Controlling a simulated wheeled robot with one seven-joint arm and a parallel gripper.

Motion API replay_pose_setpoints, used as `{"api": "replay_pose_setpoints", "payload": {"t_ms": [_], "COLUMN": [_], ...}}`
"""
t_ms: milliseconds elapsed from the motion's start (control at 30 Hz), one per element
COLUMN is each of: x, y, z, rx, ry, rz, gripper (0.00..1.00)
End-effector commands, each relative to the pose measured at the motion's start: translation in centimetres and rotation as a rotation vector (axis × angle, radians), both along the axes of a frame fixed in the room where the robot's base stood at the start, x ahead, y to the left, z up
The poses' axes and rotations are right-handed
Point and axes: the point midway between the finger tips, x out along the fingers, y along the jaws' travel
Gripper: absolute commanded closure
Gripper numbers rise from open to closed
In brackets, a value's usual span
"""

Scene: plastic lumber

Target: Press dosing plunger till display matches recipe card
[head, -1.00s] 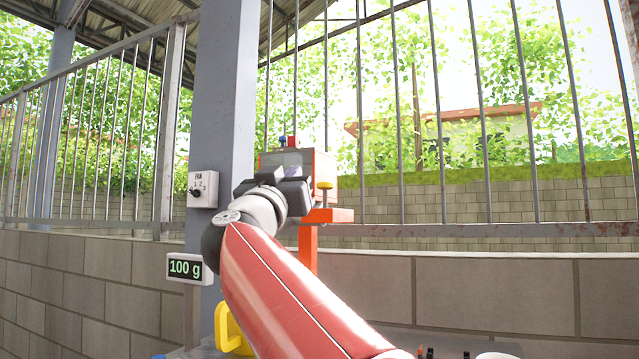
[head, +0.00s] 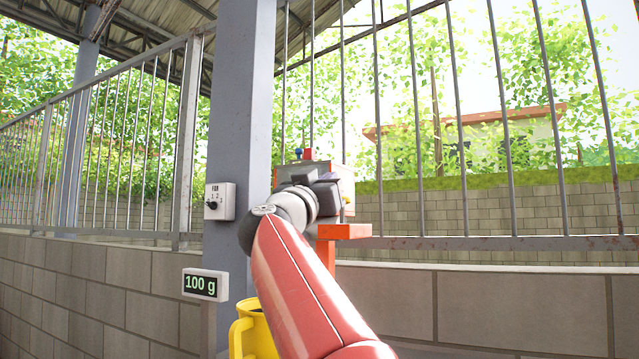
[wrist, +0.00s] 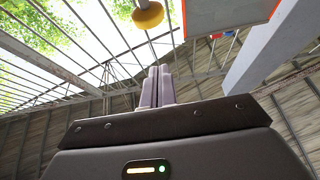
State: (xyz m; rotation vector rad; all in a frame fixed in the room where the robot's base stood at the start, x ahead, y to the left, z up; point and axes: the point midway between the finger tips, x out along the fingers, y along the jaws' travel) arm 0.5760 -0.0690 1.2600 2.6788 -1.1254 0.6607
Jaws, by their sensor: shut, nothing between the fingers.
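The display (head: 206,285) is a small white box reading "100 g" in green, low on the left by the grey post. The orange-red dosing machine (head: 345,175) stands beyond my arm, largely hidden by my gripper (head: 322,180). A yellow knob, which looks like the plunger (wrist: 148,14), shows at the top of the wrist view. My gripper also shows in the wrist view (wrist: 156,75); its fingers are shut and empty. Their tips point toward the knob's side with a visible gap in the picture. I see no recipe card.
A fan dial (head: 219,201) is mounted on the grey post (head: 243,110). An orange shelf (head: 345,231) is under the machine. A block wall (head: 520,300) and bar fence (head: 455,120) run behind.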

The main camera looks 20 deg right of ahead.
Motion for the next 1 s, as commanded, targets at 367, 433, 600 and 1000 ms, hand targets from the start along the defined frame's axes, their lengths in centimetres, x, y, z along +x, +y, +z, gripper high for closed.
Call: {"api": "replay_pose_setpoints", "payload": {"t_ms": [367,433,600,1000], "x": [2.7,2.7,2.9,3.0], "y": [-2.7,-2.8,-2.9,-3.0], "z": [0.8,0.2,-1.6,-2.1], "rx": [0.0,0.0,0.0,0.0], "ry": [0.003,0.001,0.0,-0.001], "rz": [0.001,0.002,0.001,0.001], "gripper": [1.0,1.0,1.0,1.0]}}
